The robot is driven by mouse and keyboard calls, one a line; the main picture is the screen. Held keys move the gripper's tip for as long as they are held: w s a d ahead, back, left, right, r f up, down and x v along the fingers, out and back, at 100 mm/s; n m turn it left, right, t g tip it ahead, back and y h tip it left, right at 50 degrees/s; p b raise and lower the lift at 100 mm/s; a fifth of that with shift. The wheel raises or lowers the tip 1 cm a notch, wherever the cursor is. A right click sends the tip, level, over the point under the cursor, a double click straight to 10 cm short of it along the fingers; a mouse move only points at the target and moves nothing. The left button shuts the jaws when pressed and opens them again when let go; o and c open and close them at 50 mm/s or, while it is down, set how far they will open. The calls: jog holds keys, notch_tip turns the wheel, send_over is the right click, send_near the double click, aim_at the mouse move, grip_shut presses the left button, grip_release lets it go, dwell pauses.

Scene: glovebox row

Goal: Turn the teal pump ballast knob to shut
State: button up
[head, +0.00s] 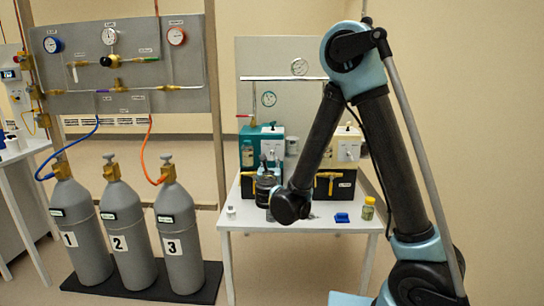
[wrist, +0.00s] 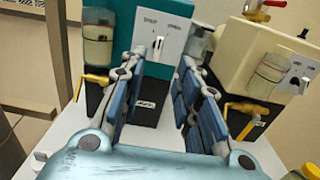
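The teal pump (head: 247,137) stands on the white table; it also shows straight ahead in the wrist view (wrist: 122,25). Its front has a pale panel (wrist: 172,28) with small lettering I cannot read surely. On that panel is a white, lever-like knob (wrist: 157,46), roughly upright. My gripper (wrist: 158,72) is open, with its blue fingers apart on either side of the view and nothing between them. The knob appears beyond and between the fingertips, apart from them. In the head view my arm's end partly hides the pump's lower front.
A cream pump (wrist: 250,45) stands to the right. Brass-coloured taps stick out beside the teal pump (wrist: 97,78) and the cream one (wrist: 245,108). A blue item (head: 342,217) and a yellow-capped jar (head: 368,208) sit on the table (head: 300,222). Gas cylinders (head: 128,235) stand left.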

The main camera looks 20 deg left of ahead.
aim_at(272, 152)
jog(key=x, duration=1.4)
jog(key=shift+s, duration=0.1)
jog(key=shift+c, duration=0.2)
grip_shut()
jog(key=shift+a, duration=0.15)
